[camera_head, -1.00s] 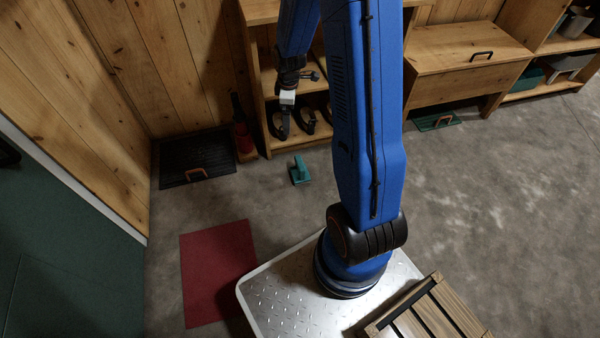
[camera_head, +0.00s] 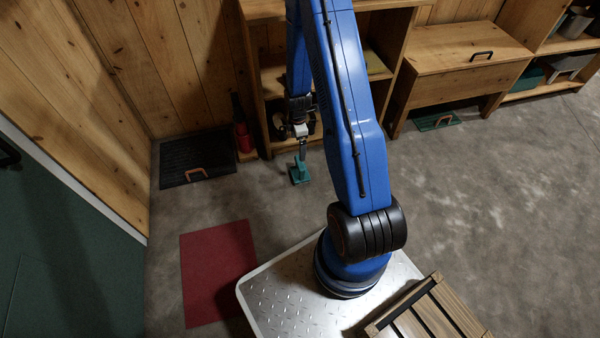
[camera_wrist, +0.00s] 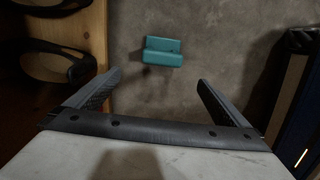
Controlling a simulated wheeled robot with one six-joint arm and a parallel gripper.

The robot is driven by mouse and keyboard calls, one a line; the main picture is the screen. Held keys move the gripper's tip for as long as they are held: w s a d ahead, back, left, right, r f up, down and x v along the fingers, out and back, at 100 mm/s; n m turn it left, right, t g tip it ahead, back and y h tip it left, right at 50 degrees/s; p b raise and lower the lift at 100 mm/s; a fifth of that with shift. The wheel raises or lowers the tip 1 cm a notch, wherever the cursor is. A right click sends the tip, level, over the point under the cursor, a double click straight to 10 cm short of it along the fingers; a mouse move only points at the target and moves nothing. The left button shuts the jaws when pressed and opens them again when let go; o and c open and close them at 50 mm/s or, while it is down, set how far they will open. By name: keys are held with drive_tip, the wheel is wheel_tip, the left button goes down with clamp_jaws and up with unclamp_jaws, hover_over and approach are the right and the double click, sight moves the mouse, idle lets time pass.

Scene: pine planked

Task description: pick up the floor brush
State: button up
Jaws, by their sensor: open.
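The floor brush (camera_head: 299,173) is a small teal block with an upright part, standing on the grey floor in front of the wooden shelf. In the wrist view the teal brush (camera_wrist: 163,52) lies beyond the fingertips, near the middle of the picture. My gripper (camera_head: 302,152) points down above the brush and overlaps its top in the head view. In the wrist view my gripper (camera_wrist: 157,84) is open, its two dark fingers apart with nothing between them. A gap to the brush shows there, and its underside is hidden.
The wooden shelf (camera_head: 262,85) with dark footwear stands close behind the brush. A black tray (camera_head: 185,158) and a red bottle (camera_head: 243,137) are to the left. A red mat (camera_head: 217,272) lies nearer. The floor right of the brush is clear.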

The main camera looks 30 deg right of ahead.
sight(298, 161)
wheel_tip(298, 161, down, 12)
drive_tip(key=shift+f, duration=0.15)
drive_tip(key=shift+s+d+f, duration=0.15)
drive_tip(key=shift+s+f, duration=0.05)
drive_tip(key=shift+f, duration=0.85)
drive_tip(key=shift+s+d+f, duration=0.15)
drive_tip(key=shift+f, duration=1.45)
drive_tip(key=c, duration=1.4)
drive_tip(key=shift+r, duration=0.1)
drive_tip(key=shift+r, duration=4.95)
